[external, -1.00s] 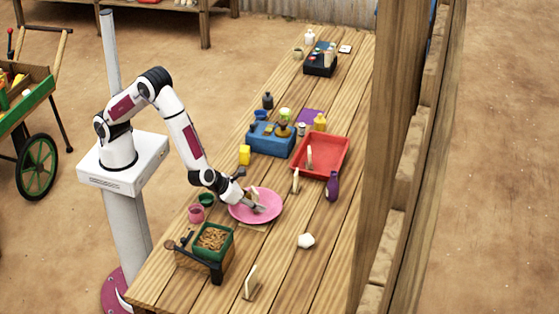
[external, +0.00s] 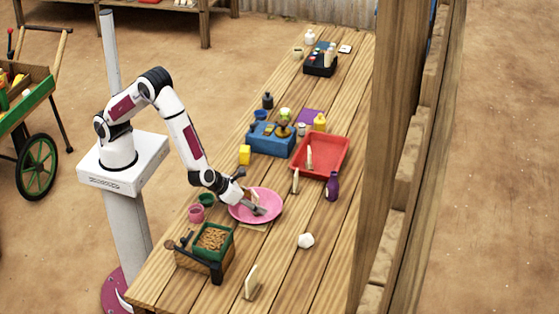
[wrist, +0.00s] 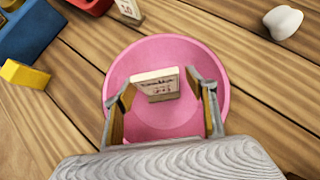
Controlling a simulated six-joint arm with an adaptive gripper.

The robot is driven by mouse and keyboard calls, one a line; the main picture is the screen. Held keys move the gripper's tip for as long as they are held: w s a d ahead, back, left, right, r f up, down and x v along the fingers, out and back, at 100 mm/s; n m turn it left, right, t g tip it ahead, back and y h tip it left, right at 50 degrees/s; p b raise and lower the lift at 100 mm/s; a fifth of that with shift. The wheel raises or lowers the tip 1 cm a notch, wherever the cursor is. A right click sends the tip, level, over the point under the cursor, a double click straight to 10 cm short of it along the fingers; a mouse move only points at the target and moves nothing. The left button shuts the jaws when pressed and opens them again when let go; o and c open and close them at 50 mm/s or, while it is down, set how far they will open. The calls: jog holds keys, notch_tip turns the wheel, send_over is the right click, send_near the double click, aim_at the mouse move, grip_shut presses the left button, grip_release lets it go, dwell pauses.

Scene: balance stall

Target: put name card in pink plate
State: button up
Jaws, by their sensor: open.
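The pink plate (external: 275,199) lies on the wooden table below my gripper (external: 260,211). In the wrist view the plate (wrist: 165,50) fills the middle. A name card (wrist: 155,84), cream with dark writing and red marks, stands within the plate's outline, leaning a little. My gripper (wrist: 162,100) is open, with one finger on each side of the card. A gap shows on the right side; on the left, the finger is close to the card's edge, and I cannot tell whether they touch. The card is mostly hidden by my gripper in the external view.
Other upright cards stand near the red tray (external: 340,160) and at the front edge (external: 251,282). A white lump (external: 306,241), purple bottle (external: 332,187), yellow block (external: 245,154), blue crate (external: 270,145), pink cup (external: 197,213) and green bin (external: 213,240) surround the plate.

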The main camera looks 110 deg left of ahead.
aim_at(255, 193)
jog(key=shift+r, duration=3.5)
jog(key=shift+s+a+r+n, duration=0.3)
jog(key=shift+r, duration=0.2)
jog(key=s+a+r+n+g+h, duration=0.1)
jog(key=s+a+r+n, duration=0.2)
jog(key=s+r+n, duration=0.45)
jog(key=s+a+r+n+g, duration=0.1)
jog(key=s+a+r+n, duration=0.3)
jog(key=s+r+n, duration=0.4)
jog(key=s+d+r+n+h, duration=0.1)
jog(key=s+d+n+h, duration=0.1)
jog(key=s+n, duration=0.3)
jog(key=s+d+r+n+t+h, duration=0.1)
jog(key=s+n, duration=0.5)
jog(key=s, duration=0.8)
jog(key=d+r+h, duration=0.1)
jog(key=d+h, duration=0.1)
jog(key=shift+s+d, duration=0.3)
